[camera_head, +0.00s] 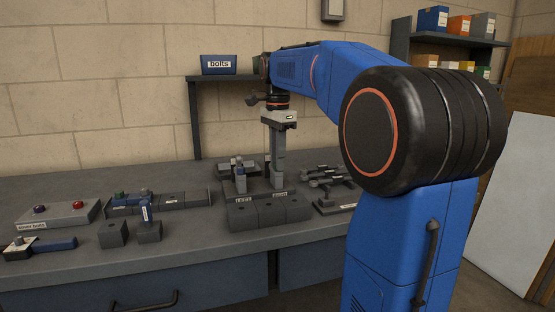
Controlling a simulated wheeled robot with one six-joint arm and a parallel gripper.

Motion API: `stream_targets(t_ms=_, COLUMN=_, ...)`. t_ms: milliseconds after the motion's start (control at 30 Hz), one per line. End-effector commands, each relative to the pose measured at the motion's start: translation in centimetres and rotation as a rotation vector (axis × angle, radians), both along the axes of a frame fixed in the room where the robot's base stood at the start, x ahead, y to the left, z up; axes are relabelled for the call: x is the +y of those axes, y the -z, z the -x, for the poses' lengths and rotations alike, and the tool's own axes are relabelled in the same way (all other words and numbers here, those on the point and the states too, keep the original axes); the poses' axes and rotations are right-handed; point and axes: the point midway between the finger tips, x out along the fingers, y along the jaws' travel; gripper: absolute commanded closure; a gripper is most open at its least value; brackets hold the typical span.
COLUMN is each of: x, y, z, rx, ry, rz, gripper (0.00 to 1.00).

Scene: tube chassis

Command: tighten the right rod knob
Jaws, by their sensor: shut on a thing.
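My gripper (277,184) points straight down over the right side of a grey fixture (270,211) on the bench. The fixture has white labels on its top and block-like compartments along its front. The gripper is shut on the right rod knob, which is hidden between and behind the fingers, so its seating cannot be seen.
Grey rods (330,178) lie on a stand at right. Left are a rack (170,200) with coloured parts, two grey blocks (113,233), a button box (58,215) and a blue-handled tool (42,248). A bin labelled bolts (218,65) sits on a shelf behind. The front bench edge is mostly clear.

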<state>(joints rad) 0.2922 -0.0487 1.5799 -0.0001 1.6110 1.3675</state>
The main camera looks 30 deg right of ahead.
Motion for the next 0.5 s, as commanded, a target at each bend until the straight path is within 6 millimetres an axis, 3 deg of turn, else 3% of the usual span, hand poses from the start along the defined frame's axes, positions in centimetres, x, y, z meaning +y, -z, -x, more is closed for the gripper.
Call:
stream_targets(t_ms=100, x=-0.03, y=-0.14, z=-0.06, rx=-0.004, ry=0.000, rz=0.001, gripper=1.00)
stream_targets(t_ms=133, x=-0.03, y=-0.14, z=-0.06, rx=-0.004, ry=0.000, rz=0.001, gripper=0.80)
stream_targets(t_ms=200, x=-0.03, y=-0.13, z=-0.06, rx=-0.004, ry=0.000, rz=0.001, gripper=0.63)
stream_targets(t_ms=500, x=-0.02, y=-0.08, z=-0.13, rx=-0.005, ry=-0.003, rz=0.001, gripper=0.63)
